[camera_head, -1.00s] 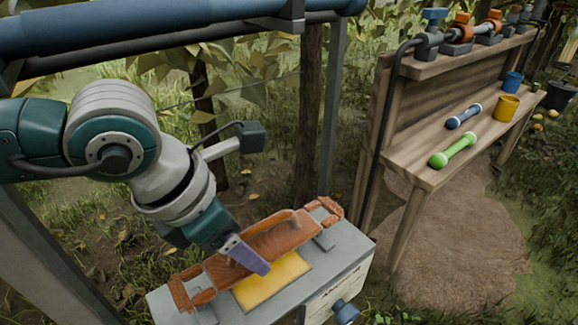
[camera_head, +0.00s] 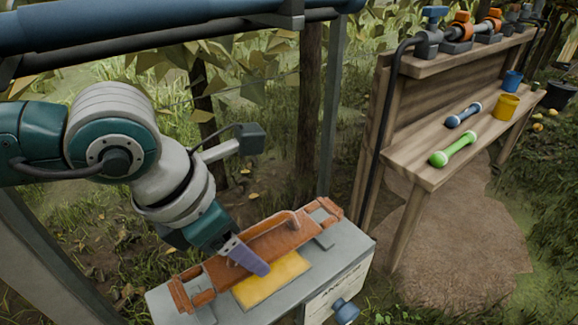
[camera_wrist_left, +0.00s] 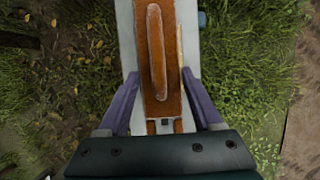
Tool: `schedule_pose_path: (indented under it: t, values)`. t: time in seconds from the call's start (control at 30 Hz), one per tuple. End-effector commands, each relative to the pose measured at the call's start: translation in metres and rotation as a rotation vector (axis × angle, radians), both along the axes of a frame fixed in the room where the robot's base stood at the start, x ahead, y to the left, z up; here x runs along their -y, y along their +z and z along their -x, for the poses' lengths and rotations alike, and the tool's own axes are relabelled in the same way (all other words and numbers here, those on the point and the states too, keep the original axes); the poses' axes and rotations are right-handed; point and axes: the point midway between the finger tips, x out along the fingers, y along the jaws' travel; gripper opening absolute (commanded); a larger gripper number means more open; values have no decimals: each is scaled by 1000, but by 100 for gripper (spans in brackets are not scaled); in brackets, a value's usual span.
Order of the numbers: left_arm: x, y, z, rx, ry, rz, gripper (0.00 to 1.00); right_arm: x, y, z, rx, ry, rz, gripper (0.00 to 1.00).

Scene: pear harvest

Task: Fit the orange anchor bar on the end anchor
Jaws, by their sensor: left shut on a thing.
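The orange anchor bar (camera_head: 290,235) has a raised handle and clasp-like ends. It lies lengthwise over the top of the grey end anchor (camera_head: 340,252), with its ends by the small grey blocks there. My left gripper (camera_head: 250,260) is shut on the bar, with its purple fingers on either side. In the left wrist view the gripper (camera_wrist_left: 160,92) straddles the bar (camera_wrist_left: 165,95), and the grey top (camera_wrist_left: 127,40) shows beneath. I cannot tell whether the bar touches the anchor or is fully seated. My right gripper is not in view.
A yellow patch (camera_head: 275,278) marks the anchor's top, and a blue knob (camera_head: 345,312) sticks out in front. A grey post (camera_head: 334,110) stands behind the anchor.

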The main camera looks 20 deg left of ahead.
Motion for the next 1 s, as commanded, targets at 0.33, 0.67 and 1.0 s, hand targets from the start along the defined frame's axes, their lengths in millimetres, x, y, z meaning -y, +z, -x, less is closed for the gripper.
schedule_pose_path:
  t: [0.33,0.67,1.0]
  values:
    - [0,-13,0,1,0,1,7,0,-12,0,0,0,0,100]
    - [0,-17,0,1,0,1,7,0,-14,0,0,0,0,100]
    - [0,-16,0,1,0,1,7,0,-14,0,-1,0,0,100]
